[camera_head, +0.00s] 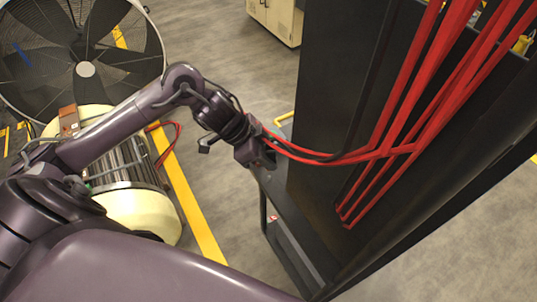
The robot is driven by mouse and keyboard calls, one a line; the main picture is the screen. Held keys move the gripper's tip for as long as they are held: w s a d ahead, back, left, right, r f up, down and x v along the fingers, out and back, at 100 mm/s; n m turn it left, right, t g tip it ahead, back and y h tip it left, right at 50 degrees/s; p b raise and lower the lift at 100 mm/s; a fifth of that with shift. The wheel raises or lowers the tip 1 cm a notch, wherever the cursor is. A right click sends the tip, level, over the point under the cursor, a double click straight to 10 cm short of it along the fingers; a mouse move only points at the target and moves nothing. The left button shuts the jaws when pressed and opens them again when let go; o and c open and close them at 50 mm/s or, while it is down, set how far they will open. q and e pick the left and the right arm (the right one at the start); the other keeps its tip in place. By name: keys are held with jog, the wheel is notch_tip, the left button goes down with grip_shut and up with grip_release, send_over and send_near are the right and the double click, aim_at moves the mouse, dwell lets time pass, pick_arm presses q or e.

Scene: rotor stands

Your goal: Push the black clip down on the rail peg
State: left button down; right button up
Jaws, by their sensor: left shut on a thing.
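My left gripper (266,160) is at the end of the arm from the left, beside the tall black panel. It is shut on a small dark piece, apparently the black clip, mostly hidden by the fingers. Red cables (300,153) and a dark one run right from the gripper to the panel. The gripper is over the near end of a dark ledge (278,188) at the panel's foot. I cannot make out the rail peg, or whether the clip touches it. My right gripper is not in view.
The tall black panel (335,95) fills the right side, with several red cables (440,80) running down it. A large fan (87,69) and a cream-ended motor (145,212) stand at left. A yellow floor line (190,205) crosses open grey floor. A cabinet (276,18) stands behind.

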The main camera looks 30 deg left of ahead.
aim_at(268, 176)
pick_arm(q)
notch_tip(268, 176, down, 3)
jog(key=b, duration=0.2)
jog(key=shift+d+b, duration=0.1)
jog(key=shift+b, duration=0.25)
jog(key=shift+f+b, duration=0.5)
jog(key=shift+f, duration=0.35)
jog(key=shift+s+f, duration=0.2)
jog(key=shift+f, duration=0.05)
jog(key=shift+w, duration=0.25)
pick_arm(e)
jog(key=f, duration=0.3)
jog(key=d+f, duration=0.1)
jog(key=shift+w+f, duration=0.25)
pick_arm(q)
jog(key=shift+f+b, duration=0.35)
jog(key=shift+f, duration=0.2)
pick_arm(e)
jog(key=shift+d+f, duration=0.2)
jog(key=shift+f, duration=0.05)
pick_arm(q)
jog(key=c, duration=1.1)
grip_release()
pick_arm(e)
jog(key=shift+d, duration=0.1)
